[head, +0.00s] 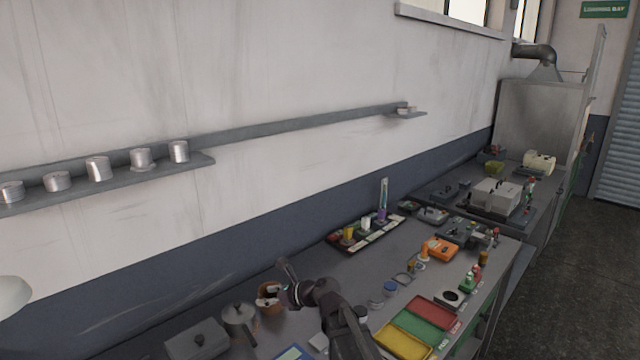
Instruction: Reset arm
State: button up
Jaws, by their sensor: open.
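My gripper (280,284) is at the end of my dark arm, over the bench near the lower middle of the head view. It is small here and appears empty, with its jaws open. It is beside a brown pot (268,301), and I cannot tell whether they touch. A grey lidded pan (239,322) stands just left of the brown pot. My arm links hide part of the bench behind and below them.
A grey box (197,341) stands at the bench's near left. Yellow (402,343), green (424,326) and red (436,311) trays lie right of my arm. A dark rack (365,236) stands by the wall. The wall shelf (200,160) holds several metal cans.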

notch_tip(320, 180, up, 7)
jog(key=p, duration=0.6)
jog(key=shift+r, duration=0.15)
jog(key=shift+r+p, duration=0.15)
jog(key=shift+p, duration=0.25)
